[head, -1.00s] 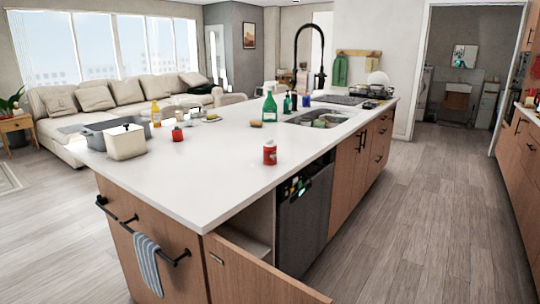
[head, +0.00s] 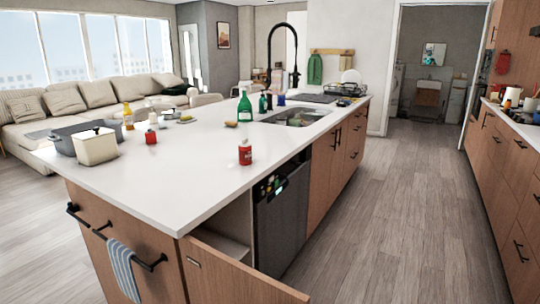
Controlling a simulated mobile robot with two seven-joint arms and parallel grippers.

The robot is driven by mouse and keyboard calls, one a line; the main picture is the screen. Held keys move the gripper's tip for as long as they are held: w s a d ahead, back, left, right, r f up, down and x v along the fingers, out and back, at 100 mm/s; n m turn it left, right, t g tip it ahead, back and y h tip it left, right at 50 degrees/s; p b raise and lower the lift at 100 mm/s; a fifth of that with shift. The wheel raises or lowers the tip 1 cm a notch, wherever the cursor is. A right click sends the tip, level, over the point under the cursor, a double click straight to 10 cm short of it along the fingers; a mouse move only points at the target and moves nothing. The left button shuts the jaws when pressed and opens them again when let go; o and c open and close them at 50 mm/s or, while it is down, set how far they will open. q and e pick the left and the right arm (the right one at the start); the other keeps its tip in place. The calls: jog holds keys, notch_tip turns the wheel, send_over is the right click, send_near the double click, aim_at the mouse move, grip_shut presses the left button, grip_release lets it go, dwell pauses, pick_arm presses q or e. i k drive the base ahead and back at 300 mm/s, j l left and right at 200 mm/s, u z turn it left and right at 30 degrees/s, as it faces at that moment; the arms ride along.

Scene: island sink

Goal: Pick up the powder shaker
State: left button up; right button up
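A red container with a pale label and a light top (head: 245,153) stands upright on the white island counter, near its right edge above the dishwasher. It looks like the powder shaker, but its label is too small to read. A smaller red jar (head: 151,137) stands farther left on the counter. Neither of my grippers shows in the head view, and nothing touches the red container.
The island counter (head: 185,185) is clear around the red container. A green bottle (head: 244,106) stands by the sink (head: 295,117). A cabinet door (head: 235,268) hangs open below. Floor at right is free.

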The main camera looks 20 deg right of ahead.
aim_at(245, 154)
jog(key=i+l+z, duration=0.1)
jog(key=l+z, duration=0.25)
jog(key=i+l+z, duration=0.15)
jog(key=l+z, duration=0.2)
jog(key=i+l+z, duration=0.15)
jog(key=z, duration=0.2)
jog(key=i+l+z, duration=0.3)
jog(key=i+l+u, duration=0.15)
jog(key=i, duration=0.35)
jog(key=i+l+u, duration=0.2)
jog(key=i, duration=0.3)
jog(key=i+u, duration=0.2)
jog(key=u, duration=0.3)
jog(key=i+l+u, duration=0.1)
jog(key=u, duration=0.4)
jog(key=i+l+u, duration=0.2)
jog(key=u, duration=0.3)
jog(key=i+l+u, duration=0.1)
jog(key=l+u, duration=0.15)
jog(key=u, duration=0.25)
jog(key=i+l+u, duration=0.1)
jog(key=l+u, duration=0.15)
jog(key=u, duration=0.25)
